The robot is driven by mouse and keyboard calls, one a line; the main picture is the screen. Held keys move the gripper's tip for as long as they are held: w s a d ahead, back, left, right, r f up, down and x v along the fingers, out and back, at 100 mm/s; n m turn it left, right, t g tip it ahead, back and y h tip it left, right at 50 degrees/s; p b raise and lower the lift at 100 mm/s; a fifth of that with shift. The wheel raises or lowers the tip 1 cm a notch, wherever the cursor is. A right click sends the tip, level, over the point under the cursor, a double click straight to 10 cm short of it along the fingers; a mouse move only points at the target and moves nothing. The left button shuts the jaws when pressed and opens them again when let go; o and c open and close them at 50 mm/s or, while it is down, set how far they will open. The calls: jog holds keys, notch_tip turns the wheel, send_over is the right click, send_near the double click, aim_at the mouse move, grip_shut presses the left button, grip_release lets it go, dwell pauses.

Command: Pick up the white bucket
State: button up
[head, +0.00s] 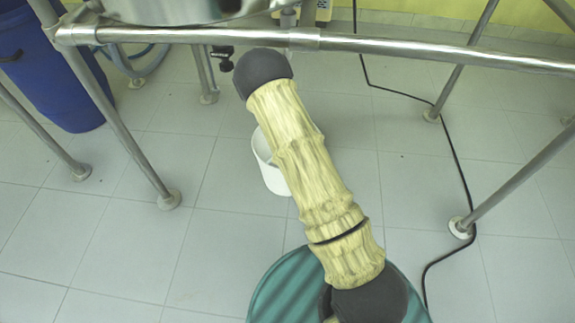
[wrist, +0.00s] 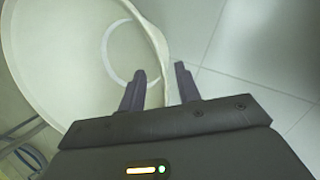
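The white bucket (head: 268,174) stands on the tiled floor near the middle of the head view, partly hidden behind my arm. In the wrist view the bucket (wrist: 62,62) fills the left side, seen from above into its round, empty-looking inside. My gripper (wrist: 160,70) is open at the bucket's right rim. The left finger is over the inside of the bucket and the right finger is outside it. The rim wall passes between them, with gaps visible on both sides. My gripper is hidden in the head view.
A metal frame with a horizontal bar (head: 400,47) and several legs stands around the bucket. A blue barrel (head: 50,65) is at the far left. A black cable (head: 465,190) runs across the floor on the right. Floor left of the bucket is clear.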

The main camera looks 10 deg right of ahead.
jog(key=b+x, duration=0.4)
jog(key=x, duration=0.1)
jog(key=shift+s+f+b, duration=0.15)
jog(key=shift+b, duration=0.25)
dwell(0.4)
grip_shut()
dwell(1.2)
